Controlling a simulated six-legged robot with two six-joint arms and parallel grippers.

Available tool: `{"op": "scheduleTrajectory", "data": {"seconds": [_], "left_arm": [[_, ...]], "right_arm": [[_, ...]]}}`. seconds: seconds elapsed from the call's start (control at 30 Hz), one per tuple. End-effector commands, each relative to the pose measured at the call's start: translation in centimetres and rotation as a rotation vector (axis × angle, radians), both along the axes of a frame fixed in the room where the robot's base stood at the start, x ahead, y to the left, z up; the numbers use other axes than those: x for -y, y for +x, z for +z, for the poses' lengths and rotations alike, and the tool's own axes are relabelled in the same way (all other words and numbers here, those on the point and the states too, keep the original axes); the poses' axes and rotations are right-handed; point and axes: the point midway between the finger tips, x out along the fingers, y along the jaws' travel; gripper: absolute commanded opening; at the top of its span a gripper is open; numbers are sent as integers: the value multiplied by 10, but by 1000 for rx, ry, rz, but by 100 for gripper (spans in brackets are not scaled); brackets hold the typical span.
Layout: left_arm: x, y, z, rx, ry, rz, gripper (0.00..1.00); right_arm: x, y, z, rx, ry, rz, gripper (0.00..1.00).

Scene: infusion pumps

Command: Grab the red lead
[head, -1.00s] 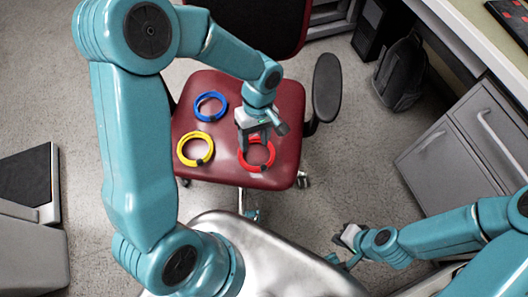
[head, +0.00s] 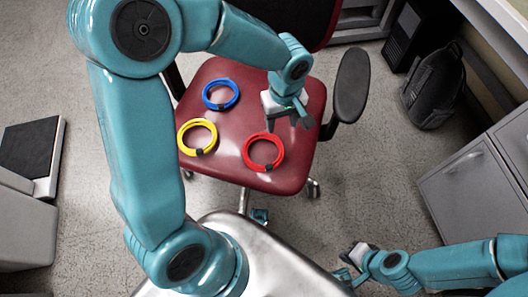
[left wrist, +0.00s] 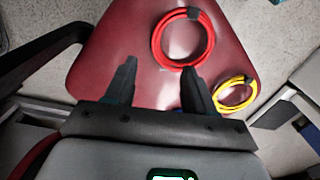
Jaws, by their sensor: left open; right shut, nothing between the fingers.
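The red lead (head: 247,152) is a coiled ring with a dark band, lying on the front of the dark red chair seat (head: 225,166). It also shows at the top of the left wrist view (left wrist: 157,46), beyond the fingertips. My left gripper (head: 288,123) is open and empty above the seat, behind and right of the red lead in the head view. In the left wrist view my left gripper (left wrist: 158,70) has its two fingers spread, with bare seat between them. My right gripper (head: 346,255) is shut and empty at the lower right, away from the chair.
A yellow coil (head: 182,139) and a blue coil (head: 205,97) lie on the seat to the left of the red lead. A black armrest (head: 350,85) stands right of my left gripper. A grey drawer unit (head: 475,180) and a black backpack (head: 434,88) are at the right.

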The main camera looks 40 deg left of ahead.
Motion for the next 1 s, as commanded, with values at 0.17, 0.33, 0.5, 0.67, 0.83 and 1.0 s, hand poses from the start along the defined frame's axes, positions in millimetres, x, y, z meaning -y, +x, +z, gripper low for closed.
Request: {"op": "scheduleTrajectory", "data": {"seconds": [0.17,0.33,0.5,0.67,0.83,1.0], "left_arm": [[0,1,-48,-4,1,0,54],[1,3,-70,-1,0,0,54],[1,4,-78,-1,0,1,54],[0,8,-101,-2,0,1,54],[0,10,-125,-1,0,1,54],[-1,10,-126,0,0,1,54]], "right_arm": [[0,0,-18,0,0,0,0],[0,0,-24,0,0,0,0],[0,0,-27,0,0,0,0],[0,0,-37,0,0,0,0],[0,0,-46,1,0,-1,0],[0,0,-45,1,0,-1,0]]}}
